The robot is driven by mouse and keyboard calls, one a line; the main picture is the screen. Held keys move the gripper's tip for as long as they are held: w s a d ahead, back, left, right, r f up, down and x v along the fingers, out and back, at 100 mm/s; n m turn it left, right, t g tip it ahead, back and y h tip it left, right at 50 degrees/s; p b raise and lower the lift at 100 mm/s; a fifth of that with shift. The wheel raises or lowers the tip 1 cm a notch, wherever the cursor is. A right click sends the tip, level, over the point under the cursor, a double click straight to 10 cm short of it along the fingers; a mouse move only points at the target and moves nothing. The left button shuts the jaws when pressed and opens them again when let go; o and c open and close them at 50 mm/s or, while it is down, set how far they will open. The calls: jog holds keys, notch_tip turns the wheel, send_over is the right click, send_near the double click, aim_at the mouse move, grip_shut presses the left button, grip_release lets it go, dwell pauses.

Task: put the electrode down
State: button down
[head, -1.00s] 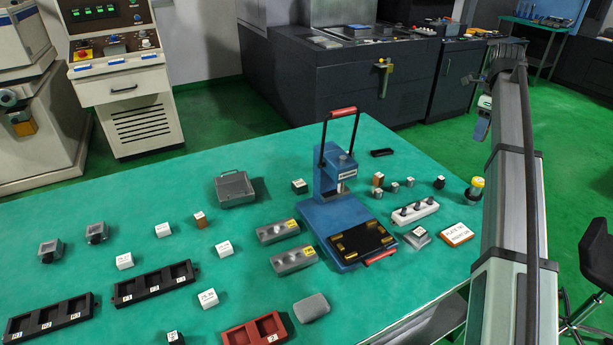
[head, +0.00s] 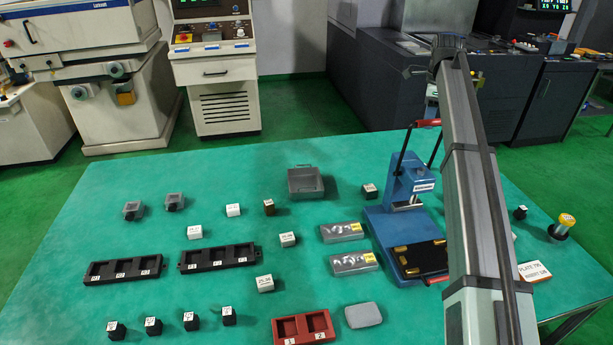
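My gripper (head: 432,95) hangs at the far end of my arm, raised high above the table near the blue press. It is small and mostly hidden by the arm, so its fingers and anything between them cannot be made out. No electrode can be picked out for certain. Several small dark blocks with white labelled tops (head: 153,326) stand at the table's front left. White labelled blocks (head: 265,284) stand in the middle. Two black trays with labelled pockets (head: 125,270) (head: 218,257) lie at the left; their pockets look empty. A red two-pocket tray (head: 303,327) lies at the front.
The blue press (head: 383,222) with a red-gripped handle stands at the right, partly behind my arm.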

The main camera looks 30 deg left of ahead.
jog(key=s+a+n, duration=0.2)
jog(key=s+a, duration=0.1)
jog(key=a, duration=0.6)
jog(key=s+a+n, duration=0.1)
jog(key=s+a, duration=0.2)
jog(key=a, duration=0.6)
jog(key=n, duration=0.3)
send_over(305, 179)
jog(key=s+d, duration=0.3)
jog(key=shift+n, duration=0.3)
jog(key=shift+s+a+f, duration=0.1)
jog(key=shift+f, duration=4.6)
jog(key=shift+s+a+f, duration=0.1)
jog(key=shift+s+f, duration=0.05)
jog(key=shift+f, duration=4.55)
jog(key=shift+s+a+f, duration=0.1)
jog(key=shift+f, duration=4.6)
jog(key=shift+f, duration=0.1)
jog(key=c, duration=0.7)
grip_release()
notch_tip(305, 179, up, 12)
jog(key=shift+r, duration=0.1)
